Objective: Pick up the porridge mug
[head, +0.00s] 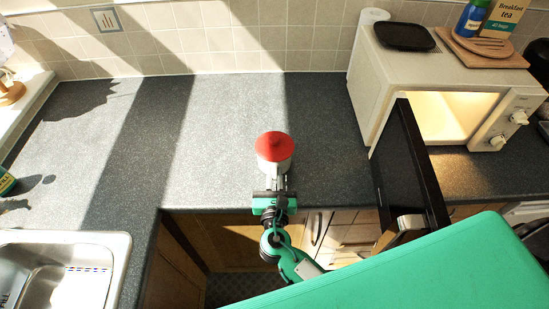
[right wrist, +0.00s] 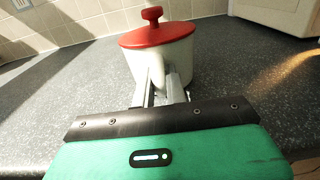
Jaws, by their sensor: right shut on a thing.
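The porridge mug (head: 275,150) is white with a red lid and a red knob. It stands upright on the grey worktop, near its front edge. In the right wrist view the mug (right wrist: 165,55) fills the upper middle, with its handle toward me. My right gripper (head: 277,182) reaches in from the front and is shut on the mug's handle; the fingers (right wrist: 163,90) sit on either side of it. Whether the mug's base touches the worktop is hard to tell. My left gripper is not in view.
A white microwave (head: 385,85) stands to the right with its dark door (head: 405,160) swung open toward the front. A steel sink (head: 120,262) is at the lower left. The worktop (head: 215,140) left of the mug is clear. A tiled wall is behind.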

